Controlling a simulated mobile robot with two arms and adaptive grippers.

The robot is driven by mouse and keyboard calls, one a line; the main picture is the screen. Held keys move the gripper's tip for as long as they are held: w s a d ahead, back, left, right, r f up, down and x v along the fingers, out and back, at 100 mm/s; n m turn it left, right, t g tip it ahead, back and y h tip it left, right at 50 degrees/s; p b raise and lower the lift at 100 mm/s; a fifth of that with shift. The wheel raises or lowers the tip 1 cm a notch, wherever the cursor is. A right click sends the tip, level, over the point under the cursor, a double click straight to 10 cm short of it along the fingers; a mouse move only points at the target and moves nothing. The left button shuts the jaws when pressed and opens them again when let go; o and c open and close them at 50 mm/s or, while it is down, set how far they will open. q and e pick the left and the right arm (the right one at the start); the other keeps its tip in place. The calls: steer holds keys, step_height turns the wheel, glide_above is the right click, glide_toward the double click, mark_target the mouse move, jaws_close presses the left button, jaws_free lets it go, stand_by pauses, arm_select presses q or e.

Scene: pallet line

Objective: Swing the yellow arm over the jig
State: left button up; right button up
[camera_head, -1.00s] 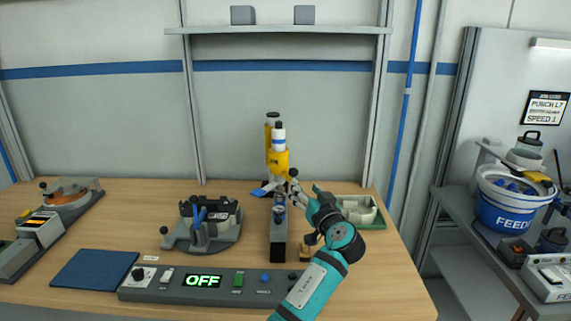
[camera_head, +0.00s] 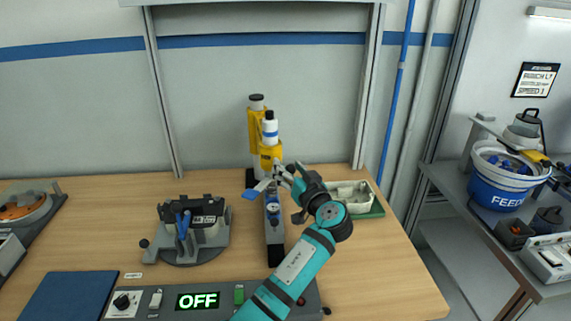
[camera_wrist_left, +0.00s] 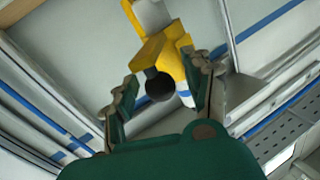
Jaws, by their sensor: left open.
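The yellow arm (camera_head: 271,152) stands at the back middle of the bench, with a white and blue cylinder (camera_head: 270,130) on top and a yellow post behind it. My left gripper (camera_head: 268,180) is open just below and in front of it. In the left wrist view the open fingers (camera_wrist_left: 162,95) lie on either side of a black ball knob (camera_wrist_left: 160,86) under the yellow arm. I cannot tell whether they touch it. A grey round-based fixture (camera_head: 183,252) with blue clamp handles, perhaps the jig, stands to the left. My right gripper is not in view.
A dark narrow block (camera_head: 274,245) lies in front of the yellow arm. A control box showing OFF (camera_head: 215,298) runs along the front edge. A green tray (camera_head: 370,208) with a pale part is on the right, and a blue mat (camera_head: 65,297) is at front left.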

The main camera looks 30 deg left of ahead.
arm_select(q)
steer(key=shift+s+d+r, duration=0.1)
steer(key=shift+d, duration=0.05)
steer(key=shift+c, duration=0.8)
jaws_close()
steer(key=shift+f, duration=0.3)
